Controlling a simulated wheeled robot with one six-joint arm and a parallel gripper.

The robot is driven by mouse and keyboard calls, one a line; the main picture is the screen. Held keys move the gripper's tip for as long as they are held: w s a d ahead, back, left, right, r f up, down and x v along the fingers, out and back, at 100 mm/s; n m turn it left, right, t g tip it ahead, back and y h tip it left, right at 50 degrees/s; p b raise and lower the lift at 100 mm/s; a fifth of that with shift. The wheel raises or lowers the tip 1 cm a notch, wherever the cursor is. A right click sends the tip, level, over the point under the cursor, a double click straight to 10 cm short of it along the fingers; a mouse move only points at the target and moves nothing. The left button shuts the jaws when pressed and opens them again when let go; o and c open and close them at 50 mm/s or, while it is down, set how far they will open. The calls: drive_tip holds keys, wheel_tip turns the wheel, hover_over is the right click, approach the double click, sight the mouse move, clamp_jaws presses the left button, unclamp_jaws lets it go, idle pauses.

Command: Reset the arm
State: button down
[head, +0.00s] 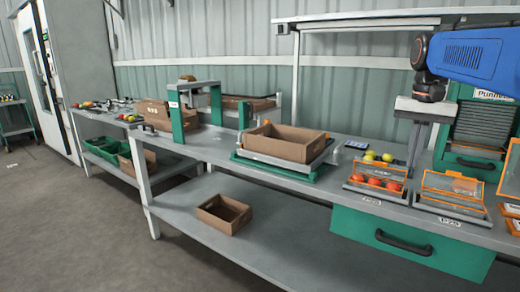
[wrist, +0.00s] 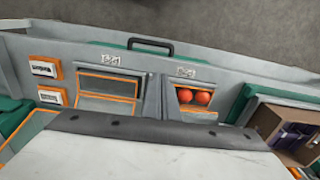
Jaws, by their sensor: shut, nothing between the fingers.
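My arm comes in from the upper right of the head view, with a blue link (head: 470,55) and a dark wrist with an orange ring. My gripper (head: 414,150) hangs down from it above the bench, beside the punnet stations. Its fingers are together and nothing is held. In the wrist view a pale block with a dark bolted edge, which looks like part of my gripper, fills the bottom. The fingertips are hard to make out there.
The grey bench (head: 210,150) carries a cardboard box (head: 285,143) on a green-based stand, an orange-framed station with red tomatoes (head: 375,182) and an empty-looking one (head: 452,190). A green drawer (head: 400,240) is under the front edge. Another box (head: 223,214) sits on the lower shelf. Floor at left is clear.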

drive_tip(key=s+a+f+n+t, duration=0.2)
drive_tip(key=s+a+f, duration=0.3)
drive_tip(key=s+f, duration=0.6)
drive_tip(key=s+a+f+n+t, duration=0.2)
drive_tip(key=s+a+f+n, duration=0.2)
drive_tip(key=s+f, duration=0.7)
drive_tip(key=shift+s+a+f+t, duration=0.2)
drive_tip(key=shift+a+f+t, duration=0.1)
drive_tip(key=shift+a+f, duration=0.5)
drive_tip(key=shift+d, duration=0.1)
